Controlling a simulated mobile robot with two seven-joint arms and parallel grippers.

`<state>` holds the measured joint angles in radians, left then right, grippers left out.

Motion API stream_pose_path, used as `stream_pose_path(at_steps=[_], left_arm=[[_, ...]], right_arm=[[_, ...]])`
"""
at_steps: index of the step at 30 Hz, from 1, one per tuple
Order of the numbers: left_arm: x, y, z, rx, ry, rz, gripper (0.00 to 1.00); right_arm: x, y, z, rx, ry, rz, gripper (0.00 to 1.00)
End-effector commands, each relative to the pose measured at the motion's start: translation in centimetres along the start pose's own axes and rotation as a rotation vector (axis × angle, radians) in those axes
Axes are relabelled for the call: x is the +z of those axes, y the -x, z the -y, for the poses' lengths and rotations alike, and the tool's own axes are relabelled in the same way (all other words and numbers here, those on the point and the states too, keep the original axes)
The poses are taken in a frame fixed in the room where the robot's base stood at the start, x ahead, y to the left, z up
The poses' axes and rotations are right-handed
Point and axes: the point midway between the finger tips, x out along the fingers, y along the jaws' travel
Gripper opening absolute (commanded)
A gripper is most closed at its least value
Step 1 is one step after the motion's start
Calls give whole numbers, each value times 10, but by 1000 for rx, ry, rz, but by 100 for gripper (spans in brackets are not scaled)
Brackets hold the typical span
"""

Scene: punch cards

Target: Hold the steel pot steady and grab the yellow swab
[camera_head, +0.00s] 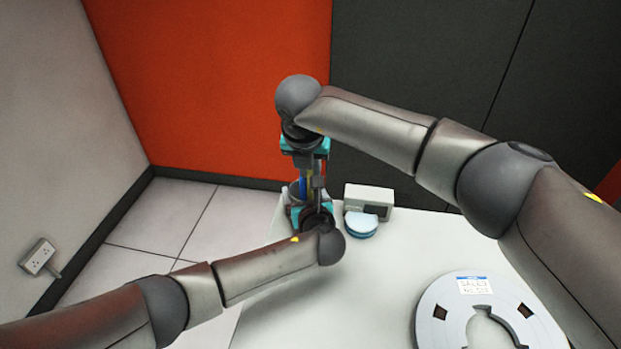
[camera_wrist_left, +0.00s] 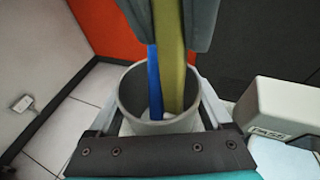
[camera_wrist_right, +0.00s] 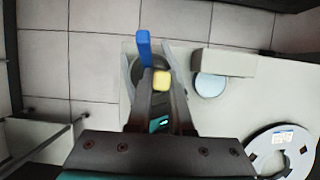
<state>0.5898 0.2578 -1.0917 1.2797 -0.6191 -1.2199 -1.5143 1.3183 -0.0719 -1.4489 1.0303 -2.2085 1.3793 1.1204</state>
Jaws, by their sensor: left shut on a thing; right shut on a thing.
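The steel pot (camera_wrist_left: 130,97) stands upright at the table's left edge; in the head view it is mostly hidden by my grippers. My left gripper (camera_head: 312,212) is shut on the pot, with a finger on each side in the left wrist view. The yellow swab (camera_wrist_left: 172,75) stands in the pot beside a blue swab (camera_wrist_left: 154,85). My right gripper (camera_head: 310,168) is above the pot and shut on the yellow swab, whose square top shows between its fingers in the right wrist view (camera_wrist_right: 161,80). The blue swab (camera_wrist_right: 144,48) is outside those fingers.
A beige box-shaped device (camera_head: 369,196) and a round blue-and-white container (camera_head: 360,226) stand just right of the pot. A grey reel (camera_head: 443,310) with a label lies at the table's front right. The white table (camera_head: 400,260) is clear between them.

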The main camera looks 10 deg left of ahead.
Motion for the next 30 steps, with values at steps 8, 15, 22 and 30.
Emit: stream_pose_path(at_steps=[8,15,22,30], left_arm=[[-9,-1,-6,13,-8,-16,10],[-9,-1,-6,13,-9,-16,10],[-9,-1,-6,14,-9,-16,10],[-6,-1,-4,9,-5,-12,100]], right_arm=[[23,53,0,0,-1,5,0],[32,78,0,-1,-1,2,0],[33,80,0,-1,0,1,0],[33,79,0,-1,0,1,0]])
